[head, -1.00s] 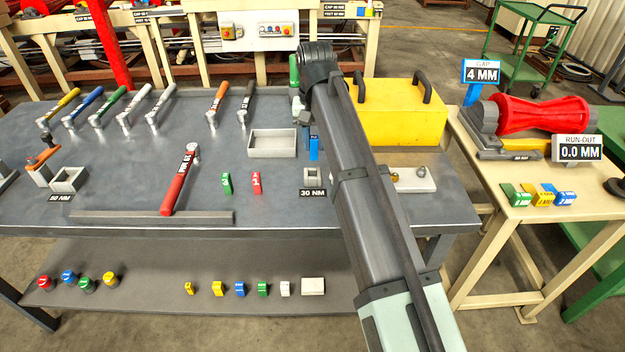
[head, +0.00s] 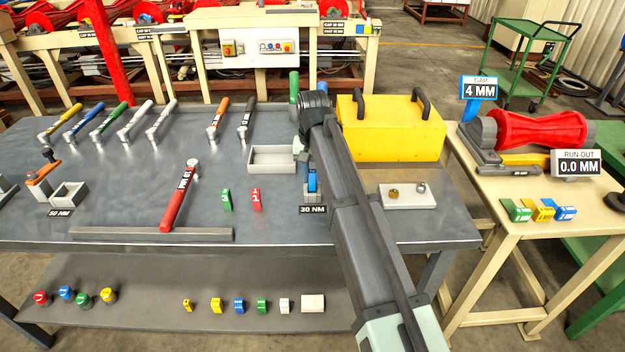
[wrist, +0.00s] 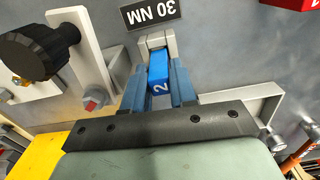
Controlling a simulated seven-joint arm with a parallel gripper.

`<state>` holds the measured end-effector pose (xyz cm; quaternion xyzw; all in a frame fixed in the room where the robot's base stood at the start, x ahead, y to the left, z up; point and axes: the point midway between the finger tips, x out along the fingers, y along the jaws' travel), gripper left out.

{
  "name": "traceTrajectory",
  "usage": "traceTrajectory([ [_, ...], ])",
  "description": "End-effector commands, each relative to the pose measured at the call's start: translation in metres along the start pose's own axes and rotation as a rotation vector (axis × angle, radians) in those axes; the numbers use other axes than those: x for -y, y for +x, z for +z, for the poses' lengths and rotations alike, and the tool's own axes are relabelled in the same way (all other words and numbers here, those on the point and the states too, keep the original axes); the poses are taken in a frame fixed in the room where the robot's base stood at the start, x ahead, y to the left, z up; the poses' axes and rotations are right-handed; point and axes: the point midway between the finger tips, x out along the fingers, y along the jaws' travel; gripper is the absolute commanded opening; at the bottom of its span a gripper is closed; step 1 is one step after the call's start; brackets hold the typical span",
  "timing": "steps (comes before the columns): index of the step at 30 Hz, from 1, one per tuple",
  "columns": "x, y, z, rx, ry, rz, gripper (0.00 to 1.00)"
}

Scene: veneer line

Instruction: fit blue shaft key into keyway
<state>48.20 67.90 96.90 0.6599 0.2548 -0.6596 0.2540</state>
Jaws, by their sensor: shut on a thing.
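The blue shaft key (wrist: 158,72), marked 2, is between the blue fingers of my gripper (wrist: 157,82), which is shut on it. In the wrist view the far end of the key meets a small grey U-shaped holder (wrist: 143,45) beside the 30 NM label (wrist: 151,11). In the head view the blue of the key and fingers (head: 312,181) shows at this grey holder (head: 314,197), above the 30 NM label (head: 313,210). My arm partly covers this spot. I cannot tell how deep the key sits or whether it is level.
A grey tray (head: 272,168) stands to the left, and a pale plate with two fittings (head: 408,203) lies to the right. A yellow box (head: 390,138) stands behind.

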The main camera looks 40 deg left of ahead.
Motion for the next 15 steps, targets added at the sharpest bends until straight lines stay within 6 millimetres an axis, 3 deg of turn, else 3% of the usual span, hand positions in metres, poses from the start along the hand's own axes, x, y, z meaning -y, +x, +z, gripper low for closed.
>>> traceTrajectory([
  [5,0.0,0.021,0.001,0.001,0.0,0.0,0.0],
  [15,0.0,0.023,0.0,0.0,0.0,0.0,0.0],
])
